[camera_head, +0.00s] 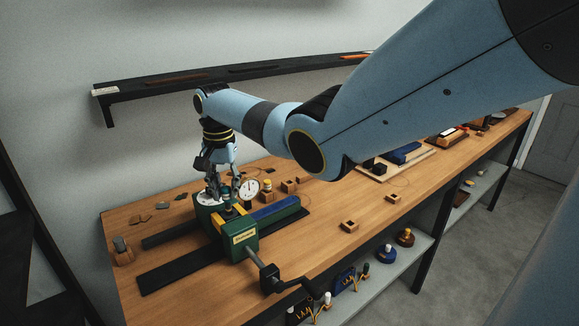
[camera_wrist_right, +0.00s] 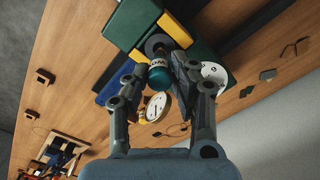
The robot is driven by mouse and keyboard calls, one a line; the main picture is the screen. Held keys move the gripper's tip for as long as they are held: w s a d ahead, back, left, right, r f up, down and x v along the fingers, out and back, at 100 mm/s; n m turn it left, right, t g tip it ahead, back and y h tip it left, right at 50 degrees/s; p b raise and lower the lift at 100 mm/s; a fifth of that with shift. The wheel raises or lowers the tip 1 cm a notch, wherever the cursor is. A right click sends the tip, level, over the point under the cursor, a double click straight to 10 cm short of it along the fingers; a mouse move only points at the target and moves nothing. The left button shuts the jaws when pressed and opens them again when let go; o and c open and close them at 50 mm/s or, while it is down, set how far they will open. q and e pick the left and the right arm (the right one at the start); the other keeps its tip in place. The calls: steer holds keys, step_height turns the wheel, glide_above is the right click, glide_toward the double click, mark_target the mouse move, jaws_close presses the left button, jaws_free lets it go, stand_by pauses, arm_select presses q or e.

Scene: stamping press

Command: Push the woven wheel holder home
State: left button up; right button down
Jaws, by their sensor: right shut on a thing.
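My right gripper (camera_head: 226,188) points down over the green press (camera_head: 240,236) at the left of the bench. In the right wrist view its fingers (camera_wrist_right: 163,72) are shut on a teal round holder (camera_wrist_right: 159,77) with part of a white label, which I take for the woven wheel holder. The holder's far end meets a dark round part (camera_wrist_right: 157,44) between green and yellow blocks of the press. I cannot tell how deep it sits. In the head view the fingers mostly hide it. My left gripper is not in view.
A dial gauge (camera_head: 249,189) stands close beside the gripper. A white-faced disc (camera_wrist_right: 214,73) is near the other finger. A crank (camera_head: 270,276) sticks out at the front. Small wooden blocks (camera_head: 349,226) lie to the right. A wall shelf (camera_head: 230,72) runs behind the arm.

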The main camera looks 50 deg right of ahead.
mark_target(227, 200)
steer(key=shift+f, duration=0.2)
stand_by(0.5)
steer(key=shift+f+b, duration=1)
steer(key=shift+f, duration=0.75)
steer(key=c, duration=1)
jaws_free()
steer(key=shift+r, duration=0.1)
step_height(227, 200, up, 12)
steer(key=shift+f, duration=0.1)
